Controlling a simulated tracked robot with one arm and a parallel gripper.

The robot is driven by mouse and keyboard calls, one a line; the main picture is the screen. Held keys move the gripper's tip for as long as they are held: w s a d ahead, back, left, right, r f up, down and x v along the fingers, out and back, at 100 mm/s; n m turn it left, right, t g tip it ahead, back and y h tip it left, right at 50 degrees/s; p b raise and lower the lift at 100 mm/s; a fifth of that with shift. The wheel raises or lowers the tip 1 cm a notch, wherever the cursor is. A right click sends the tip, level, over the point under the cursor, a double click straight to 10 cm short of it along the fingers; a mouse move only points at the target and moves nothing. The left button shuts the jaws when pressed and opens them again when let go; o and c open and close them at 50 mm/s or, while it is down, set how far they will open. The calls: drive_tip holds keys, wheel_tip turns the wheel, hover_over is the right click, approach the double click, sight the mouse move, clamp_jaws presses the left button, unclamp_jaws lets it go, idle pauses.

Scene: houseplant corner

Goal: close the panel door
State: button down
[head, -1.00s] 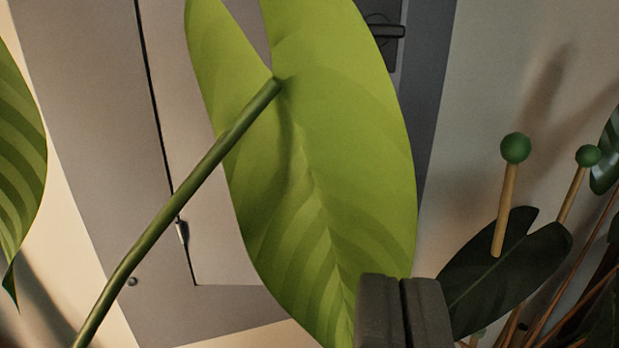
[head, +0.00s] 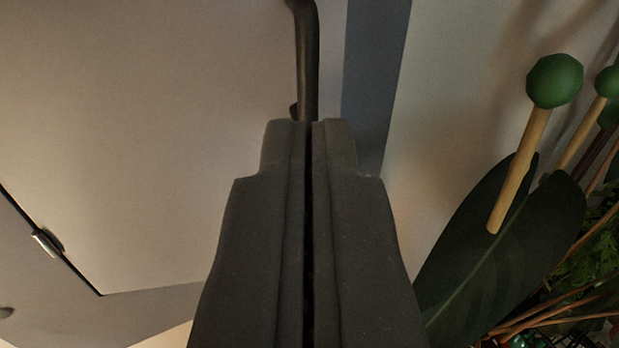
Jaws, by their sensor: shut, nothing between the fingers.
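The panel door (head: 170,130) is a plain grey sheet filling the left and upper middle of the view. A hinge (head: 46,241) sits on the dark gap along its lower left edge. A dark handle (head: 308,60) stands at the door's right side, running up out of view. My gripper (head: 308,125) is shut and empty, pointing up the picture at the handle's lower end. Its tips overlap the handle there; I cannot tell whether they touch. How far the door stands open is hard to tell.
A blue-grey strip (head: 374,90) runs along the door's right side, with bare wall (head: 450,80) beyond. To the right are a dark leaf (head: 500,250), stakes with green ball tops (head: 554,81) and several thin stems. The space left of my gripper is clear of plants.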

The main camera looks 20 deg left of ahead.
sight(305, 69)
drive_tip(key=shift+w+a+r, duration=0.15)
drive_tip(key=shift+w+a, duration=0.05)
drive_tip(key=shift+w, duration=0.35)
drive_tip(key=shift+w+a+p, duration=0.3)
drive_tip(key=shift+w+p, duration=0.05)
drive_tip(key=shift+w, duration=0.3)
drive_tip(key=shift+w+a, duration=0.15)
drive_tip(key=shift+w, duration=0.2)
drive_tip(key=shift+w, duration=0.1)
drive_tip(key=p+x, duration=0.2)
drive_tip(key=x, duration=0.3)
drive_tip(key=shift+p, duration=0.4)
drive_tip(key=shift+w+a, duration=0.1)
drive_tip(key=shift+r, duration=0.2)
drive_tip(key=shift+a+r, duration=0.1)
